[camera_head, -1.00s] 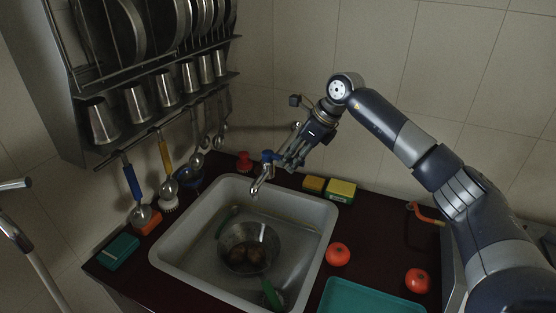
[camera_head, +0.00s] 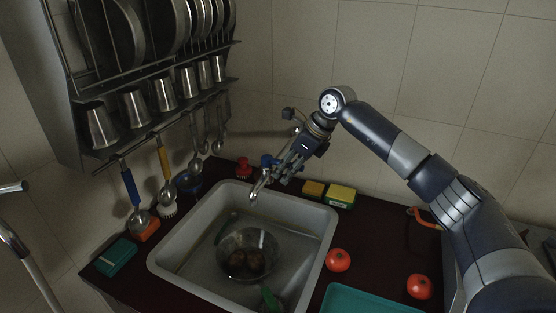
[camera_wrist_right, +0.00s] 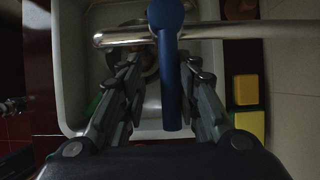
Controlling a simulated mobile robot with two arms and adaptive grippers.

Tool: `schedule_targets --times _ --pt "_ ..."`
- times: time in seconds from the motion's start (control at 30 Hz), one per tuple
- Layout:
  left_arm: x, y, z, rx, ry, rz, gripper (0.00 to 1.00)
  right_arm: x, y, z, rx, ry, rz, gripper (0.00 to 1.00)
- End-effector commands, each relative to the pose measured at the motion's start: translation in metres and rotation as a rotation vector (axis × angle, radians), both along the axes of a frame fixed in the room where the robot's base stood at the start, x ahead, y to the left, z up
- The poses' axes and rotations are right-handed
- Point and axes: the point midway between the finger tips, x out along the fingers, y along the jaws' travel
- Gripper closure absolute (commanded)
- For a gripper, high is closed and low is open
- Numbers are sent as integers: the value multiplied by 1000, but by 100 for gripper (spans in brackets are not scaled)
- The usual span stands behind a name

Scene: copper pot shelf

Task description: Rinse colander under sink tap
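The metal colander (camera_head: 232,262) sits in the grey sink (camera_head: 178,243), with dark round items inside. My right gripper (camera_head: 283,172) is at the tap's blue lever (camera_head: 267,160). In the right wrist view, the lever (camera_wrist_right: 172,85) stands between the two open fingers of my right gripper (camera_wrist_right: 168,72), with gaps visible on both sides. The colander (camera_wrist_right: 150,62) is partly hidden there behind the tap and fingers. My left gripper is not in view.
Yellow sponges (camera_head: 340,197) lie behind the sink's right corner. Tomatoes (camera_head: 338,260) and a teal tray (camera_head: 355,300) are to its right. Utensils (camera_head: 131,186) hang from a rack at left. A teal sponge box (camera_head: 115,257) sits left of the sink.

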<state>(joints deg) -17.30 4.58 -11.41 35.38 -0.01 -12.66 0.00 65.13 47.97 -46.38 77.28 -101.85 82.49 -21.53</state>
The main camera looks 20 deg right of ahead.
Motion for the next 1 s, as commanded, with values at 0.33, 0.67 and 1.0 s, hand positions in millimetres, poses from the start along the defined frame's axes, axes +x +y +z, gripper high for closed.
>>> schedule_targets --times 0.33,0.67,1.0 --pt "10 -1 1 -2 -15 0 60 -3 3 -1 0 1 0 70" --pt "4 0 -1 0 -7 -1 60 -9 9 -1 0 1 1 70" --pt "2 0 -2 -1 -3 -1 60 -13 15 -1 1 2 2 70"
